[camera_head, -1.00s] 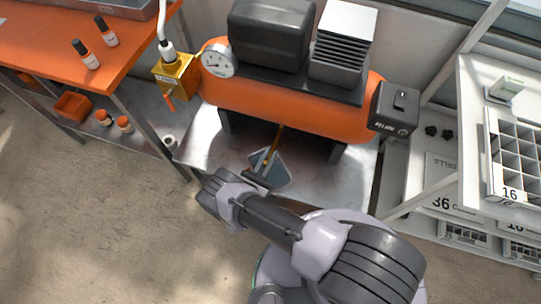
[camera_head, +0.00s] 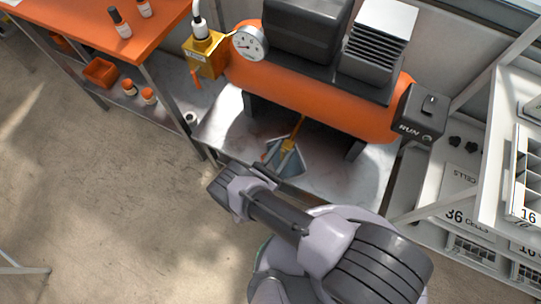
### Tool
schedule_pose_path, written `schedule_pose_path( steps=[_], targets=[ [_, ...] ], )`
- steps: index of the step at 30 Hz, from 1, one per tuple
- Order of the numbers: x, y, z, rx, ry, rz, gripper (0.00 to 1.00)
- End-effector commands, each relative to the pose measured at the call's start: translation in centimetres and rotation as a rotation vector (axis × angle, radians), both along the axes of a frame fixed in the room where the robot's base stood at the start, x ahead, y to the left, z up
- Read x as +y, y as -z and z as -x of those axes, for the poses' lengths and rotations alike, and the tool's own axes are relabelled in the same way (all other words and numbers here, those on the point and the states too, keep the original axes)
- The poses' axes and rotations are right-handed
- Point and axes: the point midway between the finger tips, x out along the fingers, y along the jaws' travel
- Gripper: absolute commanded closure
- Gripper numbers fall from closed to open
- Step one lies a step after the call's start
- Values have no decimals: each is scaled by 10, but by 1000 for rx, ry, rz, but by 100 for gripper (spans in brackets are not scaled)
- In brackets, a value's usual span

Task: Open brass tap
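The brass tap (camera_head: 207,54) is a yellow-gold block at the left end of the orange compressor tank (camera_head: 310,98). A white hose fitting rises from its top, and an orange lever (camera_head: 196,80) hangs down from its lower front. My gripper (camera_head: 264,171) is low in the middle of the view, below and to the right of the tap and well apart from it. Its dark fingers show small against a grey pan-like thing, and their gap is not clear.
A round gauge (camera_head: 250,43) sits right beside the tap. An orange bench (camera_head: 110,50) stands at left, with bottles on it and an orange bin (camera_head: 100,72) below. A grey pan (camera_head: 285,160) with a yellow handle lies under the tank. Shelves with trays (camera_head: 526,180) stand at right.

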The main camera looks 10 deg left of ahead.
Motion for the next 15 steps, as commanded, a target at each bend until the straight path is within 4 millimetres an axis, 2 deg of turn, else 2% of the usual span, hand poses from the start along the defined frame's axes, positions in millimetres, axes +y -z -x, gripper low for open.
schedule_pose_path(
  steps=[9,15],
  targets=[
    [46,2,75,0,-8,-1,65],
    [61,2,103,0,-1,0,65]
  ],
)
